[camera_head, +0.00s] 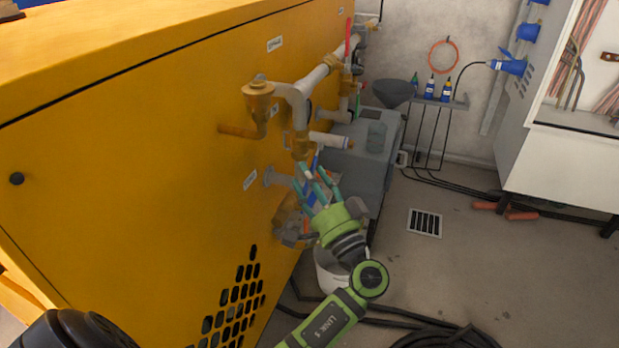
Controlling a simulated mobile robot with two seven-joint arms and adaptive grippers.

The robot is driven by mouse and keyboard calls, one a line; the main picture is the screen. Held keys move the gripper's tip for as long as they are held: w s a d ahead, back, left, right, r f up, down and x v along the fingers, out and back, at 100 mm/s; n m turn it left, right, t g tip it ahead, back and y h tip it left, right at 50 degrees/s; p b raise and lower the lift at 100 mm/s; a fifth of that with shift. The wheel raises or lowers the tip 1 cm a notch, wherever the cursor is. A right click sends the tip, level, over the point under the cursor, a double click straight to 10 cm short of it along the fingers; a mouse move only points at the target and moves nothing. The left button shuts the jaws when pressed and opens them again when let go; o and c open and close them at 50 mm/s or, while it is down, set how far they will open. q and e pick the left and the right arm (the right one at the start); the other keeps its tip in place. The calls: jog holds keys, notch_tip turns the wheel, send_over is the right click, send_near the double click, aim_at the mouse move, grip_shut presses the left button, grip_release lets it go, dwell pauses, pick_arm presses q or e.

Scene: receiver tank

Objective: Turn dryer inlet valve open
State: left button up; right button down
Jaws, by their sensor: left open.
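My left gripper (314,178) is open, with its teal fingertips pointing up at the lower pipework on the yellow cabinet's side. A blue valve handle (315,160) shows right at the fingertips, partly hidden by them. I cannot tell whether the fingers touch it. Brass and grey pipework (301,140) rises just above the gripper. A red valve handle (347,38) stands upright farther back on the upper pipe. Labels on the cabinet are too small to read, so I cannot tell for sure which valve is the dryer inlet. My right gripper is not in view.
The yellow cabinet (130,150) fills the left side. A grey box unit (368,150) stands behind the gripper, and a white bucket (328,272) is below it. Black hoses (450,338) lie on the floor.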

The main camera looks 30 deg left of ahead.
pick_arm(q)
jog(key=v, duration=1.1)
jog(key=shift+d, duration=0.15)
jog(key=shift+s, duration=0.15)
dwell(2.0)
